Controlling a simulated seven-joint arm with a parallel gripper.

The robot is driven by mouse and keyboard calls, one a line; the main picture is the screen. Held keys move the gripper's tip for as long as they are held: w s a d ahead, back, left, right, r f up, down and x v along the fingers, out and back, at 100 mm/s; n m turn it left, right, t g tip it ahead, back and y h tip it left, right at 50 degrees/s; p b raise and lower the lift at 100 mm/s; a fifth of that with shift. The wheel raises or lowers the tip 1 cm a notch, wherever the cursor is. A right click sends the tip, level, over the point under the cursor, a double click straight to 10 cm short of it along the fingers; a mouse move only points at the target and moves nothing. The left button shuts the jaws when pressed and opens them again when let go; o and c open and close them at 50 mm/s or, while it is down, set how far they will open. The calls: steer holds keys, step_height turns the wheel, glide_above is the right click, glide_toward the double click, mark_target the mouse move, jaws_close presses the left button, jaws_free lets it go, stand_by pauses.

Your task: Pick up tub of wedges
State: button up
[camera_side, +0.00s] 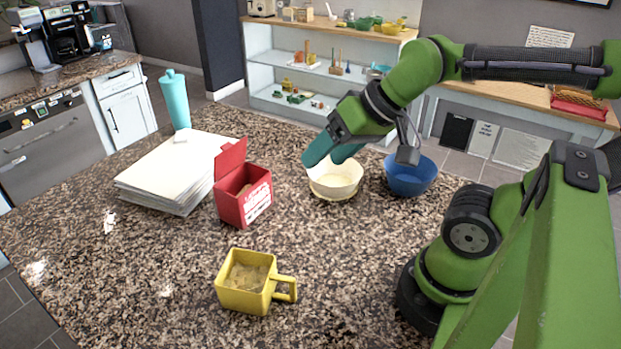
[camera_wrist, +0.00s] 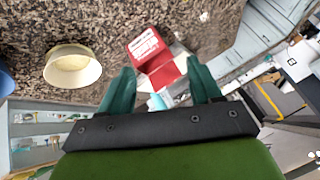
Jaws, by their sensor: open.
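A red carton with white print and a raised lid (camera_side: 243,192) stands on the granite counter, left of centre; it looks most like the tub of wedges. Something brownish shows inside it, too small to tell. In the wrist view the carton (camera_wrist: 146,44) is beyond the fingertips, with its red lid toward them. My gripper (camera_side: 330,155) has teal fingers and is up and to the right of the carton, above the cream bowl (camera_side: 335,182) in the side view. In the wrist view my gripper (camera_wrist: 160,72) is open, with no object held between its fingers.
A blue bowl (camera_side: 411,177) stands right of the cream bowl. A stack of white papers (camera_side: 172,178) lies close left of the carton, with a teal bottle (camera_side: 174,100) behind. A yellow mug (camera_side: 247,283) with pale contents stands in front. Counter between carton and mug is clear.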

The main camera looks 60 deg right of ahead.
steer(key=o, duration=0.3)
steer(key=shift+a, duration=0.1)
steer(key=m+g+h, duration=0.1)
steer(key=m+g, duration=0.4)
steer(key=g, duration=0.2)
glide_above(282, 277)
step_height(282, 277, down, 6)
steer(key=f+m, duration=0.1)
steer(key=f, duration=0.2)
steer(key=f+m, duration=0.2)
steer(key=f, duration=0.2)
steer(key=f+m+h, duration=0.1)
steer(key=f+m, duration=0.1)
steer(key=f, duration=0.2)
steer(key=shift+w+f, duration=0.2)
steer(key=shift+s+f, duration=0.2)
steer(key=shift+f, duration=2.5)
